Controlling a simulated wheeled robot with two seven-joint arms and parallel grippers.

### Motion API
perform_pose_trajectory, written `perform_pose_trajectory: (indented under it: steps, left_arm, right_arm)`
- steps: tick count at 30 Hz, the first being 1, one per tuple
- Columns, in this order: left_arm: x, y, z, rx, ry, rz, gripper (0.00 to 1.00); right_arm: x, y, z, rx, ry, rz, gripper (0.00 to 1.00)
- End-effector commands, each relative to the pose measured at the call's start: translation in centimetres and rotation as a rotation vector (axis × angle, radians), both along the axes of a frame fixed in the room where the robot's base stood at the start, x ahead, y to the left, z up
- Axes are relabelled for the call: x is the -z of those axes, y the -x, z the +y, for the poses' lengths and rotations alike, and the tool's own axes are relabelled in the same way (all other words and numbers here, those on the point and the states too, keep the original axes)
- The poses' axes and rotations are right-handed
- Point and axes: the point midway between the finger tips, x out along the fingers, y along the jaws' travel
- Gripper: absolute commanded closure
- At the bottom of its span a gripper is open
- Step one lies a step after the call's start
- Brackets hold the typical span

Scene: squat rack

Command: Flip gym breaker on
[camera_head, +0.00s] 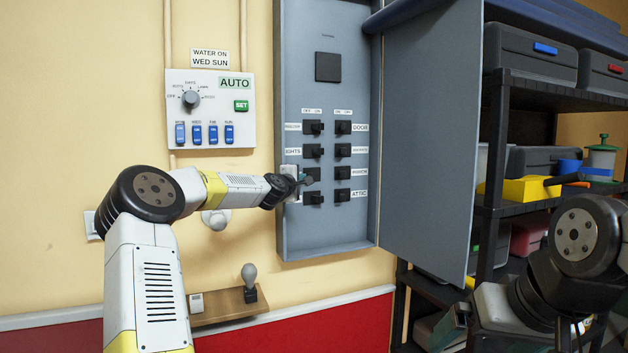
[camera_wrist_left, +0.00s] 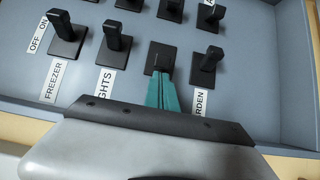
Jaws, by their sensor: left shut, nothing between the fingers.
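The open grey breaker box (camera_head: 285,222) hangs on the wall with two columns of black toggle breakers. My left gripper (camera_head: 303,179) is shut and empty, its teal fingertips at the third breaker (camera_head: 313,174) down in the left column. In the left wrist view the closed fingers (camera_wrist_left: 161,80) overlap the lower part of that breaker (camera_wrist_left: 160,56); I cannot tell whether they touch its lever. Its label is hidden; no label reading GYM shows. Neighbours are the LIGHTS breaker (camera_wrist_left: 114,42) and the breaker above a label ending "RDEN" (camera_wrist_left: 207,64). My right gripper is out of view.
The box's door (camera_head: 430,130) stands open at the right. A watering panel (camera_head: 210,110) is on the wall to the left. A small wooden shelf (camera_head: 225,309) with a knobbed lever is below. A black rack (camera_head: 500,140) with cases stands at right.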

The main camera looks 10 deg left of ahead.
Motion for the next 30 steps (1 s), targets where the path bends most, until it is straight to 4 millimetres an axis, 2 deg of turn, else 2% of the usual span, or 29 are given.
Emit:
perform_pose_trajectory:
  steps: [20, 30]
  left_arm:
    - [-0.1, 0.2, -1.2, -0.11, -0.002, 0.0, 1.0]
    - [-0.1, 0.2, -3.2, -0.292, -0.001, -0.002, 1.0]
  right_arm:
    - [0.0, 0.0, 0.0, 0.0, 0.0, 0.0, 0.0]
    - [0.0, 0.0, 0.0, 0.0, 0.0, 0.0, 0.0]
